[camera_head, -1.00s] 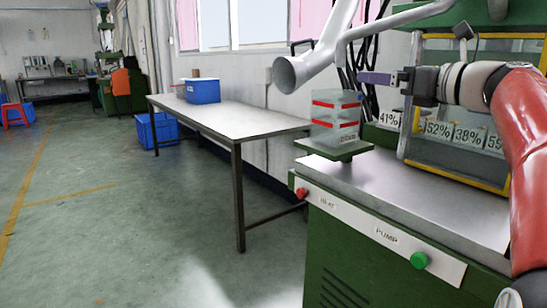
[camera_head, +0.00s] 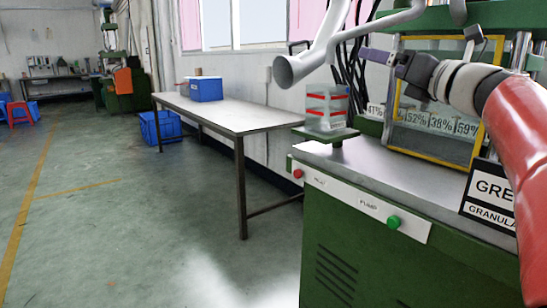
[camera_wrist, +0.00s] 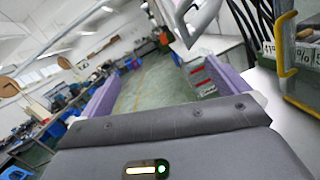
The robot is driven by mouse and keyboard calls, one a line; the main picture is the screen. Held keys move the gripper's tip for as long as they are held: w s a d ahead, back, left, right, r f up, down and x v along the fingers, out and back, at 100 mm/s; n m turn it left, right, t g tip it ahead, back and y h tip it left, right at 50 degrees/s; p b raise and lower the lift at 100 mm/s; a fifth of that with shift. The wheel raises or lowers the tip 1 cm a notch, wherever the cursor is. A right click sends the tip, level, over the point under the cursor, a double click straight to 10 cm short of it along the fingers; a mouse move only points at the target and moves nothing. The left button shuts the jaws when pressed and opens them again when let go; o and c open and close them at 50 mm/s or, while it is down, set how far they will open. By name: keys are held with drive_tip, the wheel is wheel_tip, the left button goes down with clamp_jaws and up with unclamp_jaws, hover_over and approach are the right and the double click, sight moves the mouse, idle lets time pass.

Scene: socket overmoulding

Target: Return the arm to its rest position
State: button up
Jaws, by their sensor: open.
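My gripper (camera_head: 376,55) is raised above the green machine's metal top, at the upper right of the head view, with its purple fingers pointing left. In the wrist view its two purple fingers (camera_wrist: 152,92) stand wide apart with nothing between them. My red and grey arm reaches in from the right edge of the head view. The gripper is apart from the clear box with red bands (camera_head: 326,106), which stands on a small green platform to its lower left.
The green machine (camera_head: 345,235) has a yellow-framed guard (camera_head: 393,95) and percentage labels behind my arm. A grey duct pipe (camera_head: 300,65) hangs left of the gripper. A sign (camera_head: 490,200) stands at the right. A long table (camera_head: 235,115) holds a blue bin (camera_head: 206,89). The floor at left is clear.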

drive_tip(key=s+d+f+m+g+h, duration=0.1)
drive_tip(key=s+f+m+h, duration=0.25)
drive_tip(key=f+m, duration=0.45)
drive_tip(key=s+d+f+m+g+h, duration=0.1)
drive_tip(key=s+f+m+h, duration=0.3)
drive_tip(key=m, duration=0.8)
drive_tip(key=s+d+f+m+h, duration=0.1)
drive_tip(key=s+f+m+h, duration=0.1)
drive_tip(key=f+m+h, duration=0.6)
drive_tip(key=s+a+f+m+g+y, duration=0.3)
drive_tip(key=s+a+f+m+g, duration=0.2)
drive_tip(key=s+f, duration=0.4)
drive_tip(key=s+a+f+m+g+y, duration=0.3)
drive_tip(key=s+a+f+m+g, duration=0.2)
drive_tip(key=s+f, duration=0.4)
wheel_tip(320, 180, down, 4)
drive_tip(key=shift+s+f+m+b, duration=0.15)
drive_tip(key=shift+m+b, duration=0.15)
drive_tip(key=shift+b, duration=0.15)
